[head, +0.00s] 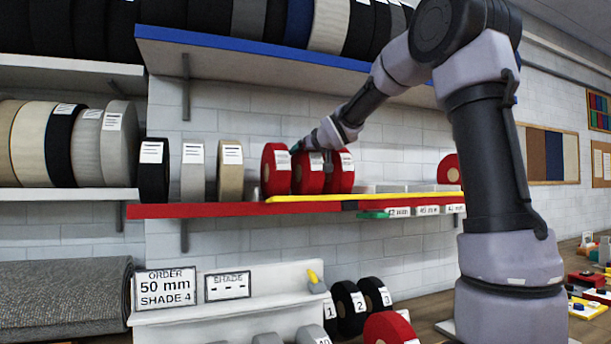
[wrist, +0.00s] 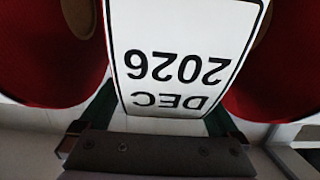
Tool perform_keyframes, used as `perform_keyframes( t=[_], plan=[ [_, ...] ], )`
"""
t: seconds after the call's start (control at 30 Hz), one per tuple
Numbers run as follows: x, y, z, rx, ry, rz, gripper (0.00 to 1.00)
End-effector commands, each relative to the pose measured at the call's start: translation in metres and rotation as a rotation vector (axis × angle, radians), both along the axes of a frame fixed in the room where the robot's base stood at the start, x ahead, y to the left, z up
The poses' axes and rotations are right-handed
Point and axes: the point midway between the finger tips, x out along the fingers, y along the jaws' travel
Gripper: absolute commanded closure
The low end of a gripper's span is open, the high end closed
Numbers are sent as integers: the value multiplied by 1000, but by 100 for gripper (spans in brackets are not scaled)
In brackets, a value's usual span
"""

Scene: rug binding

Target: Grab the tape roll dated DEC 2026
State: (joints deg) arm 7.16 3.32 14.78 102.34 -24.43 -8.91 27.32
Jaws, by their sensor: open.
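A label reading DEC 2026 (wrist: 180,65) fills the middle of the wrist view, upside down. Its roll stands between two other red rolls, one at the left (wrist: 45,55) and one at the right (wrist: 280,60). In the head view it appears to be the middle red roll (head: 306,176) on the red shelf, though its print is too small to read there. My gripper (head: 311,153) is open at this roll. In the wrist view its green fingers (wrist: 157,118) lie on either side of the label. Whether they touch the roll is unclear.
Neighbouring red rolls stand close on the left (head: 273,172) and right (head: 345,172). The red shelf (head: 200,210) has a yellow strip (head: 400,196) along its edge. A blue-edged shelf (head: 270,44) hangs above. Another red roll (head: 448,169) stands farther right.

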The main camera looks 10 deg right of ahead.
Motion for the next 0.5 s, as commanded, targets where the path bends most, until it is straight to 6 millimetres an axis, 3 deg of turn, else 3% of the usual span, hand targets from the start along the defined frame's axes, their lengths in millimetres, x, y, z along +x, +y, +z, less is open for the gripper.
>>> perform_keyframes(
  t=[0.27, 0.37, 0.5],
  plan=[
    [4, 1, -1, -1, 0, 0, 3],
    [4, 1, -1, -1, 0, 0, 37],
    [4, 1, -1, -1, 0, 0, 90]
  ],
)
